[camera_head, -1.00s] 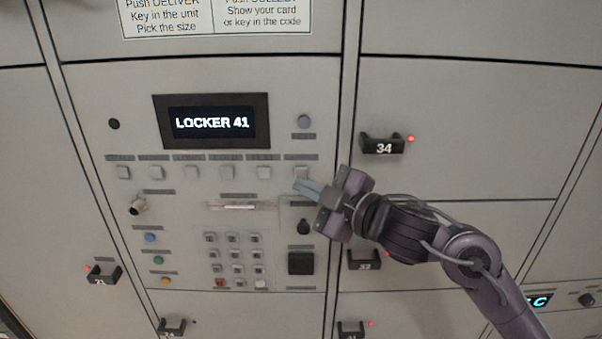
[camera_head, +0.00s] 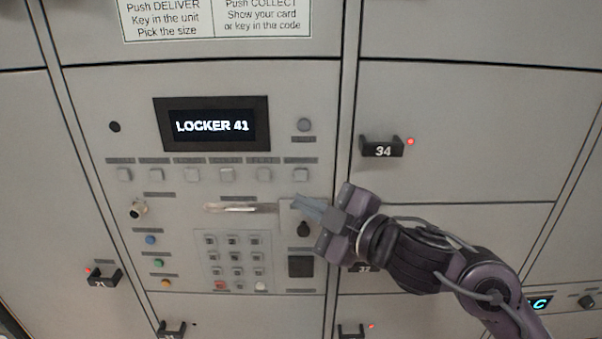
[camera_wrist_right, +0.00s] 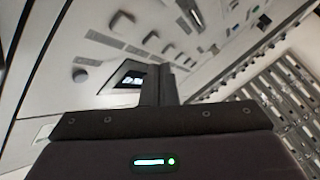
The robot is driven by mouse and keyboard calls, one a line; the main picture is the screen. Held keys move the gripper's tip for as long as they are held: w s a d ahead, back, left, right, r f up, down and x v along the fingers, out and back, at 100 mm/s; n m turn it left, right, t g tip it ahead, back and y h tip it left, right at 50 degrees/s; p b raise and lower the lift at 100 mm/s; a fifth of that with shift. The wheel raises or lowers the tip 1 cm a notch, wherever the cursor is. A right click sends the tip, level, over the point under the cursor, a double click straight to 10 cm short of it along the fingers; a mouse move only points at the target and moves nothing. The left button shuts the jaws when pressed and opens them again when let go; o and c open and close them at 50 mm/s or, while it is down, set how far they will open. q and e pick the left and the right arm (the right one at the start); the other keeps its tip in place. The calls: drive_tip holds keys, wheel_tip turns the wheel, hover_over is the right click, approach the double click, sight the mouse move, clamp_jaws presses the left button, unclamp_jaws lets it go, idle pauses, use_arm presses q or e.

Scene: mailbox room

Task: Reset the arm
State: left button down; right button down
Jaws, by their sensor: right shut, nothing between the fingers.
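My right gripper (camera_head: 301,203) is shut and empty in the head view. Its fingers point left in front of the locker control panel (camera_head: 100,88), below the right end of the row of square buttons (camera_head: 226,174). I cannot tell the gap between fingertips and panel. My left gripper is not in view.
The display (camera_head: 212,125) reads LOCKER 41. A keypad (camera_head: 235,257) is below a slot (camera_head: 230,208). Black locker handles stick out, such as handle 34 (camera_head: 382,151) and handle 71 (camera_head: 104,278), with red lights beside them. A sign (camera_head: 215,18) is at the top.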

drive_tip(key=s+d+f+m+h, duration=0.2)
drive_tip(key=d+f+m+h, duration=0.35)
drive_tip(key=f, duration=0.25)
drive_tip(key=s+d+f+m+h, duration=0.2)
drive_tip(key=d+f+m+h, duration=0.3)
drive_tip(key=f, duration=0.4)
drive_tip(key=s+d+f+m+g+h, duration=0.1)
drive_tip(key=s+d+f+m+g, duration=0.25)
drive_tip(key=s+f, duration=0.35)
drive_tip(key=s+d+f+m+g+h, duration=0.1)
drive_tip(key=s+d+f+m+g, duration=0.35)
drive_tip(key=s, duration=0.45)
drive_tip(key=s+f+n+g+b, duration=0.1)
drive_tip(key=s+f+b, duration=0.1)
drive_tip(key=f, duration=1.6)
drive_tip(key=s+f+n+g+b, duration=0.1)
drive_tip(key=f+b, duration=0.1)
drive_tip(key=f, duration=1.7)
drive_tip(key=s+d+f+g+b, duration=0.1)
drive_tip(key=s+d+f+b, duration=0.1)
drive_tip(key=s+f, duration=1.7)
drive_tip(key=shift+d, duration=0.65)
